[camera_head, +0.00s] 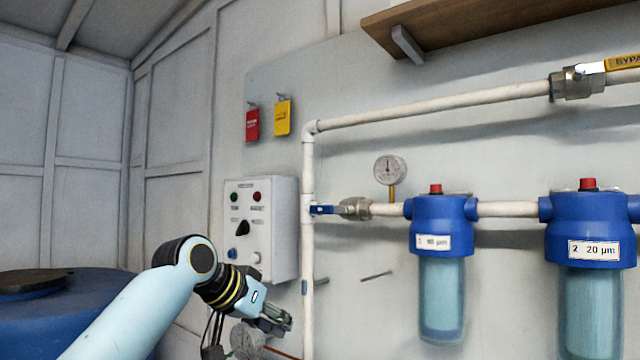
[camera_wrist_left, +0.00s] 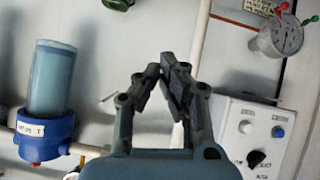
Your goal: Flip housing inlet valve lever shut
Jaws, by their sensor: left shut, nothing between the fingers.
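The housing inlet valve (camera_head: 355,208) is a metal valve on the short horizontal pipe left of the first filter housing, in the head view. The lever cannot be made out in that view. My right gripper is not in view.
A control box (camera_head: 284,230) and the white vertical pipe (camera_head: 308,262) are close to my left gripper. The first blue filter housing (camera_head: 441,210) and a gauge (camera_head: 390,170) are to the right. A blue barrel (camera_head: 60,310) stands at left. A wall gauge (camera_wrist_left: 281,38) shows in the wrist view.

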